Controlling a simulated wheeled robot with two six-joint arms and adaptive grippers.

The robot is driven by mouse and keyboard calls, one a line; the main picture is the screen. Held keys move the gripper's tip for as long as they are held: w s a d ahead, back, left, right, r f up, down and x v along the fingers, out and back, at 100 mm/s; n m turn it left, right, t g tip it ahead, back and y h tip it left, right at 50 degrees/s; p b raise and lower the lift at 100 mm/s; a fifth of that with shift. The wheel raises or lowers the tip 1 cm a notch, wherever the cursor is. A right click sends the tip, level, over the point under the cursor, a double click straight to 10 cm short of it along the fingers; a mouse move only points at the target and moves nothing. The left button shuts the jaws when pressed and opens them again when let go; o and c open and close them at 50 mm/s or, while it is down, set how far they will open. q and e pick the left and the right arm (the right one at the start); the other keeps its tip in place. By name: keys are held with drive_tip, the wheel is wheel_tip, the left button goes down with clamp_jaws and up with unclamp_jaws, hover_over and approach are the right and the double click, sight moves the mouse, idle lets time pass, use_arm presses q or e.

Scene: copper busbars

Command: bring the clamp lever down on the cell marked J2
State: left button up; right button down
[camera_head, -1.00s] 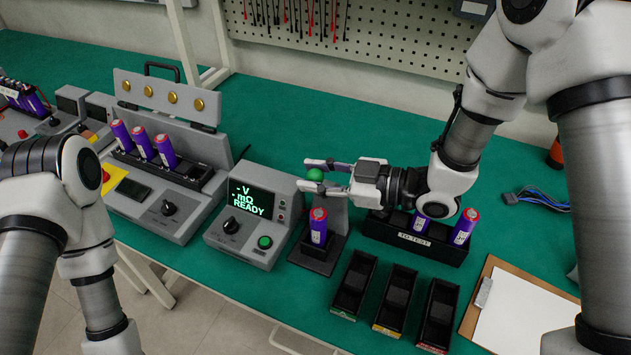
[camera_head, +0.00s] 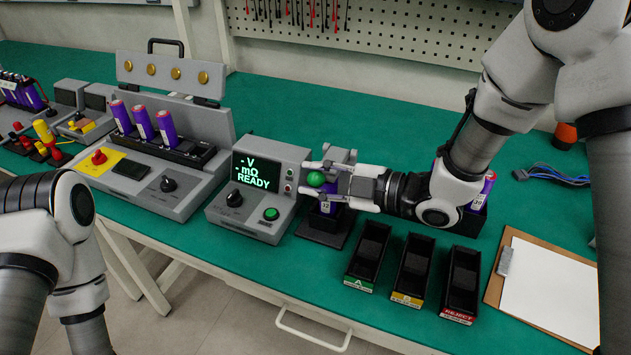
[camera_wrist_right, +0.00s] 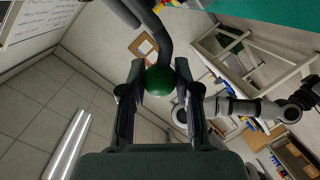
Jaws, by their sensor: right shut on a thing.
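The cell (camera_head: 327,207) is purple and stands upright in a dark clamp stand (camera_head: 322,233) beside the meter. Its label is small and reads like J2 or 12. The clamp lever ends in a green ball knob (camera_head: 315,179), seen just above the cell, whose top is hidden by the knob and fingers. My right gripper (camera_head: 319,177) is shut on the knob. In the right wrist view the knob (camera_wrist_right: 160,80) sits between both fingers (camera_wrist_right: 157,84). My left arm shows at the left edge, but its gripper is out of view.
The meter (camera_head: 258,185) shows READY, with no values. Three dark bins marked A (camera_head: 368,256), B (camera_head: 413,270) and REJECT (camera_head: 461,285) stand in front. My right arm partly hides a cell rack at right. A charger (camera_head: 165,150) with three cells stands left.

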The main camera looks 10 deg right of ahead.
drive_tip(key=shift+s+f, duration=0.1)
drive_tip(key=shift+f, duration=0.1)
drive_tip(key=c, duration=0.8)
unclamp_jaws()
drive_tip(key=v, duration=1.1)
drive_tip(key=shift+s+d, duration=0.2)
drive_tip(key=shift+d, duration=0.15)
